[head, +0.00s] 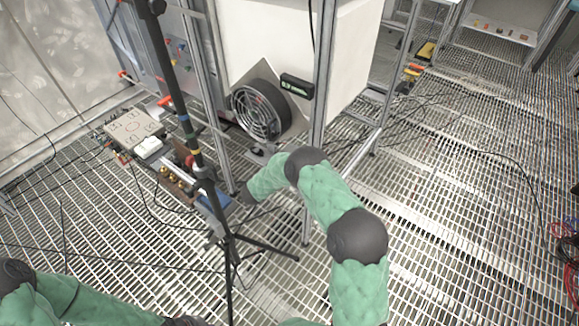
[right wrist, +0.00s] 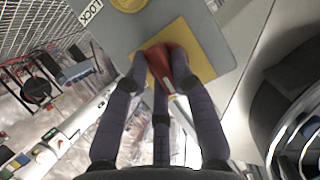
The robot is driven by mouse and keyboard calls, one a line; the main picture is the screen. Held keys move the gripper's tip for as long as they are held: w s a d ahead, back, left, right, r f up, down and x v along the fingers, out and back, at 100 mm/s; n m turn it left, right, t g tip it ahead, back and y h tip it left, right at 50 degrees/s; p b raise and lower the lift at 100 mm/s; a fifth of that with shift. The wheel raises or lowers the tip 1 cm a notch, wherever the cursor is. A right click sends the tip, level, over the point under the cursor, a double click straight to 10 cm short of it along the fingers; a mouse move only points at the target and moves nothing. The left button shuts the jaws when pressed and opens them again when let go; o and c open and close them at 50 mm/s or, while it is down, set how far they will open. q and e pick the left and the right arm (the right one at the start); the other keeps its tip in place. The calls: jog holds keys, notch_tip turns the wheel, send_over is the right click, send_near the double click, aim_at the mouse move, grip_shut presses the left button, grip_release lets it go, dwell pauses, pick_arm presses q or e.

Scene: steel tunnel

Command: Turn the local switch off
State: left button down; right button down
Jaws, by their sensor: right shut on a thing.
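The switch has a red handle (right wrist: 178,64) on a yellow square plate (right wrist: 204,62), fixed to a grey panel (right wrist: 215,25), in the right wrist view. My right gripper (right wrist: 165,70) has its dark fingers around the red handle and is shut on it. The fingers cover part of the handle. In the head view the right gripper (head: 246,195) shows only as a small dark end of the arm beside the post, and the switch cannot be made out. My left arm enters at the bottom left; its gripper is not clearly in view.
A black tripod (head: 228,245) stands left of my right arm. A round fan (head: 260,110) and a metal frame post (head: 322,90) are behind it. A panel box (head: 133,127) lies at left. A LOCK label (right wrist: 90,14) is beside the switch. Cables cross the grating floor (head: 450,210).

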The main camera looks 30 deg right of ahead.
jog(key=shift+n+g+p, duration=0.35)
jog(key=shift+n+g, duration=0.05)
dwell(0.4)
jog(key=c, duration=1.3)
grip_release()
jog(key=v, duration=1.2)
jog(key=shift+f, duration=0.15)
